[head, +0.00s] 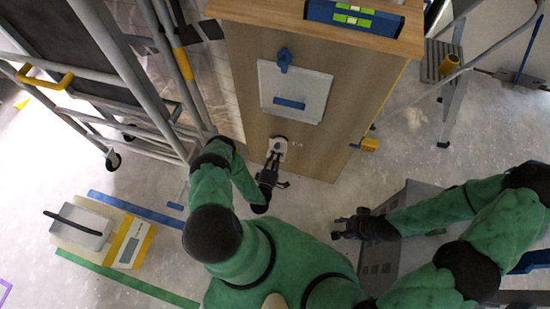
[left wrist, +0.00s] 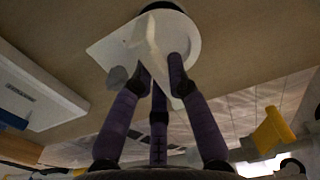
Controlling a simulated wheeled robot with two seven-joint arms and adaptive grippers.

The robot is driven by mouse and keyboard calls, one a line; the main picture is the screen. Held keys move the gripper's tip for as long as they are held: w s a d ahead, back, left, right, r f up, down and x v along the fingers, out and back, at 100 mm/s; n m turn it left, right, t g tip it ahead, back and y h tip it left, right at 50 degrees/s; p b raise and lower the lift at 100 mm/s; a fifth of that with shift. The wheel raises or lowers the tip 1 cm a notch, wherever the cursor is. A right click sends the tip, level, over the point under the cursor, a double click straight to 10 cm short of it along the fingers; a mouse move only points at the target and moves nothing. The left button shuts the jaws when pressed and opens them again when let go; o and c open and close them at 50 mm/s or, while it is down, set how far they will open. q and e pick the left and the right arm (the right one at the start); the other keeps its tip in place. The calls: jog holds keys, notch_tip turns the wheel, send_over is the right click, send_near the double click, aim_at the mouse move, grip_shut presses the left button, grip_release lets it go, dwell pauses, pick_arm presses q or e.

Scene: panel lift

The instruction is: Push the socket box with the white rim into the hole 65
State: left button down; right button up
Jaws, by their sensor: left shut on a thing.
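The socket box with the white rim (head: 278,148) is at the wooden panel's face (head: 245,75), low and left of a small printed mark that I cannot read. My left gripper (head: 272,165) is shut on it from below. In the left wrist view the white rim (left wrist: 110,48) shows large, with the fingertips (left wrist: 162,75) on its near part. A dark round opening (left wrist: 160,7) shows beyond the rim. How deep the box sits in the hole is hidden. My right gripper (head: 345,228) is empty, its fingers apart, over a grey box.
A white plate with a blue handle (head: 299,90) is on the panel above the socket box. A blue level (head: 353,14) lies on top. A scaffold (head: 150,75) stands left, a ladder (head: 450,70) right. The grey box (head: 380,257) is below my right gripper.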

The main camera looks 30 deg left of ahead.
pick_arm(q)
jog(key=shift+x, duration=2.5)
dwell(0.4)
dwell(0.8)
jog(key=c, duration=1.1)
grip_release()
jog(key=shift+c, duration=0.2)
jog(key=shift+s, duration=0.1)
jog(key=v, duration=1.1)
jog(key=shift+s+d, duration=0.2)
jog(key=shift+s, duration=0.15)
